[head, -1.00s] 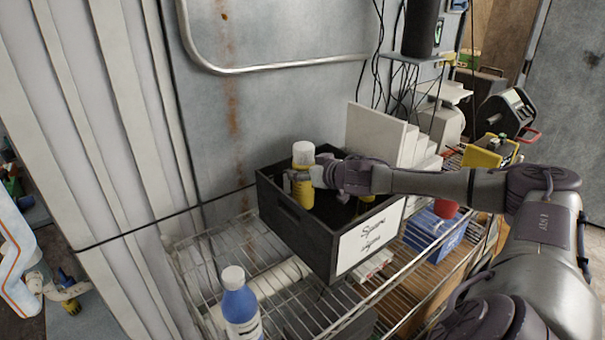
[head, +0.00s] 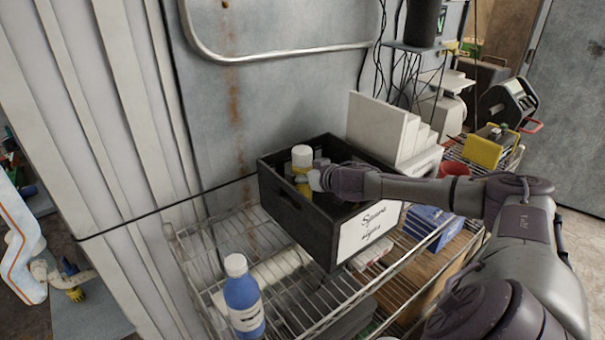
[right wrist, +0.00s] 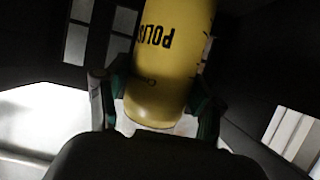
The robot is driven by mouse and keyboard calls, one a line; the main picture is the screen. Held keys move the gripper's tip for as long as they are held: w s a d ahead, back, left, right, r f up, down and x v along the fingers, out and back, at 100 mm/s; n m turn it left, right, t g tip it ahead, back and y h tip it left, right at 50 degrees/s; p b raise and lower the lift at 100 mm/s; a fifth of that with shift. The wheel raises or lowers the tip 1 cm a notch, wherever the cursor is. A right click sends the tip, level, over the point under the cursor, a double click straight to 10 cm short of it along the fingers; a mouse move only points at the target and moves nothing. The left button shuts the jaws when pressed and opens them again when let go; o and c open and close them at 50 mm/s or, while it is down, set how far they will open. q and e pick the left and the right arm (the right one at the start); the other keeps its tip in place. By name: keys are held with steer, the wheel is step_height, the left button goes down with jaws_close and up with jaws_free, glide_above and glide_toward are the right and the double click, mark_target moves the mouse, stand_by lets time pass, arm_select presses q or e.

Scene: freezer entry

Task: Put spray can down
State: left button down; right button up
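The spray can (head: 302,156), yellow with a white cap, stands roughly upright inside a black open box (head: 293,212) with a white label in the head view. My right gripper (head: 312,180) reaches into the box from the right and is shut on the can. In the right wrist view the yellow can (right wrist: 168,65) with black lettering sits between the two fingers of the right gripper (right wrist: 160,112). Whether the can's base touches the box floor is hidden by the box wall. My left gripper is not in view.
The box stands on a wire shelf (head: 290,318). A blue bottle with a white cap (head: 243,298) stands at the front left. White stepped panels (head: 388,130) stand behind the box. A red cup (head: 453,170) and a blue box (head: 432,225) are to the right.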

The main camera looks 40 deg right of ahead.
steer(key=shift+o, duration=1)
steer(key=shift+r, duration=0.15)
steer(key=shift+s, duration=0.15)
steer(key=b+v, duration=0.6)
steer(key=v, duration=0.1)
steer(key=shift+r, duration=0.2)
